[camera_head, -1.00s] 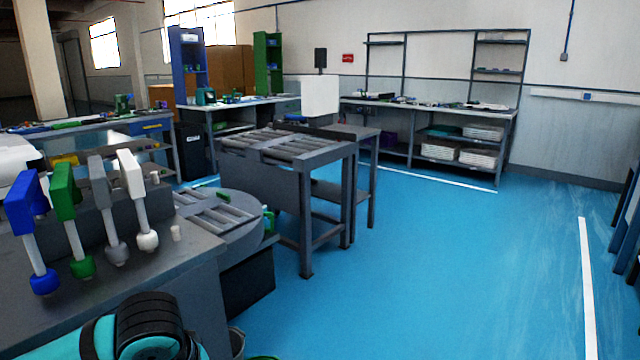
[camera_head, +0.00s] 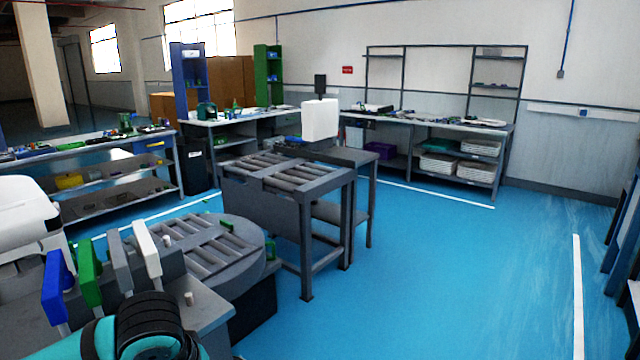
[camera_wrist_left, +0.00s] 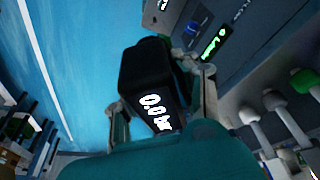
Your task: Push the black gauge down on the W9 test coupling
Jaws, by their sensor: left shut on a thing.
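A black gauge (camera_wrist_left: 148,72) with a white lit display reading about 0.0 fills the middle of the left wrist view. My left gripper (camera_wrist_left: 162,108) is shut on the gauge, with a finger on each side of it. In the head view only my teal and black left arm shows at the bottom left; the gauge does not show there. I cannot make out a W9 label or the test coupling in either view. My right gripper is not in view.
Blue (camera_head: 55,285), green (camera_head: 89,272), grey (camera_head: 120,262) and white (camera_head: 147,248) handles stand on the near bench beside my left arm. A round roller table (camera_head: 255,240) and a roller conveyor (camera_head: 300,172) lie beyond. Blue floor (camera_head: 440,270) is clear to the right.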

